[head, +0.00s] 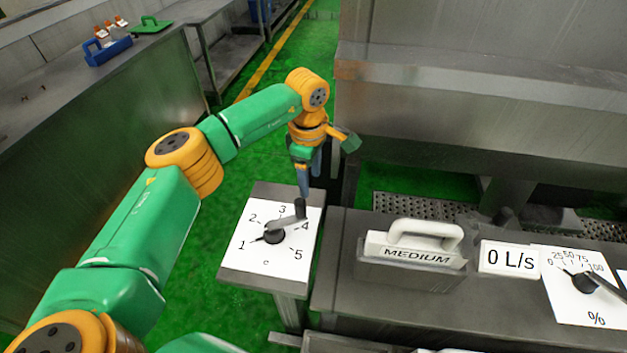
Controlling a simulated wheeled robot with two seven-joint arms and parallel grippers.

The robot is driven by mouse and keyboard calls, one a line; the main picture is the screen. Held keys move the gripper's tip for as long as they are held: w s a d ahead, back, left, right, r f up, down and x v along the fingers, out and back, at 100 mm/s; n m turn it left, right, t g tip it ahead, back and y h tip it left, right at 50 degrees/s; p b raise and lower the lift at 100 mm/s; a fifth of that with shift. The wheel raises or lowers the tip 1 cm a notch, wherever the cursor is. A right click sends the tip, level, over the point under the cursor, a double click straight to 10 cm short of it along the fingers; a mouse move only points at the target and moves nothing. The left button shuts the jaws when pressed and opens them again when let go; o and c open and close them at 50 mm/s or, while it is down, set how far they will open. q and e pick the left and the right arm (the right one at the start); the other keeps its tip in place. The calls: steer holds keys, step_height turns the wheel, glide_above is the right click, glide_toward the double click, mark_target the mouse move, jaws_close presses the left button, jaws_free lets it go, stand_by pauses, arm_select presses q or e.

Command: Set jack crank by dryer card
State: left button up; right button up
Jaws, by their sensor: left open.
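The jack crank (277,236) is a dark knob with a pointer and an upright handle on a white dial numbered 1 to 5 (255,258). Its pointer is at the left, near 1, and its handle stands at the upper right, near 4. The dryer card (415,254) reads MEDIUM and sits in a grey holder with a white handle on top. My left gripper (303,190) is open and points down at the crank handle's top; I cannot tell whether it touches. My right gripper is not in view.
Right of the card are a 0 L/s display (509,260) and a percent dial (585,283) with a dark knob. A steel bench (60,120) at the left holds a blue caddy (107,50) and a green-handled item (152,24). Green floor lies between.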

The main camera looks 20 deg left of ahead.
arm_select(q)
steer(key=shift+s+a+r, duration=0.45)
steer(key=shift+r, duration=0.3)
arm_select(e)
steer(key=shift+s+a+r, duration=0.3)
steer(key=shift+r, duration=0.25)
arm_select(q)
step_height(320, 180, up, 7)
steer(key=b, duration=0.2)
steer(key=shift+d, duration=0.15)
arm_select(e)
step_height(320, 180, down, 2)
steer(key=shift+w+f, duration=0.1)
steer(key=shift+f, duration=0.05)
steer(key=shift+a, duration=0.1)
arm_select(q)
steer(key=shift+s+f, duration=0.1)
